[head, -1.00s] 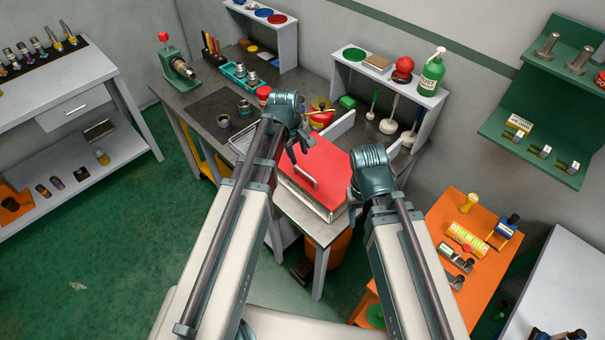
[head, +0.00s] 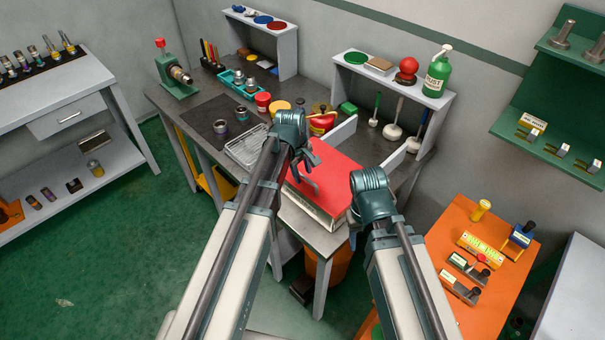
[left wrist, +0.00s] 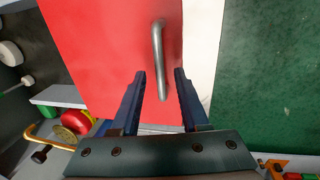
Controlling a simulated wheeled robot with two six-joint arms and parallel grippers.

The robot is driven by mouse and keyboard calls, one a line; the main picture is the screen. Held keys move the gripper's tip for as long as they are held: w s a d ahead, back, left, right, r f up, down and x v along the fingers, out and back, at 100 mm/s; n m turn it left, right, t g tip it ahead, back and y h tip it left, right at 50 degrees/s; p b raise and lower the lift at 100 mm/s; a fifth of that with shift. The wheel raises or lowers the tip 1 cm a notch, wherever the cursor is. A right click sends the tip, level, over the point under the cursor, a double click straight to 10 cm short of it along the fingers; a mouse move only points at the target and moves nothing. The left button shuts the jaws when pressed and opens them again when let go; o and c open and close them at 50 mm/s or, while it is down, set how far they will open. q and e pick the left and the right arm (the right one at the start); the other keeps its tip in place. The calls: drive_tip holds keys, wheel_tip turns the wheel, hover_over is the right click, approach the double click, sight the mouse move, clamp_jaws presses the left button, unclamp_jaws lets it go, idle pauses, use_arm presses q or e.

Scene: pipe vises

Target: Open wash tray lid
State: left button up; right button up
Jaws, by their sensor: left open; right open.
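The wash tray has a flat red lid (head: 338,172) lying shut on its white body (head: 308,207), at the front corner of the grey bench. A grey metal bar handle (left wrist: 157,45) stands on the lid near its edge. My left gripper (head: 308,172) is open over the lid at the handle. In the left wrist view, its two dark blue fingers (left wrist: 160,74) appear on either side of the handle; I cannot tell how deep they reach. My right gripper (head: 354,214) is right of the tray, mostly hidden behind its own wrist.
A wire rack (head: 246,147) stands left of the tray. Red and yellow pots (head: 322,120) and a white shelf unit (head: 400,85) stand behind it. An orange table (head: 455,225) with parts is at the right.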

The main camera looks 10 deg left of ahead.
use_arm(q)
clamp_jaws()
idle(1.3)
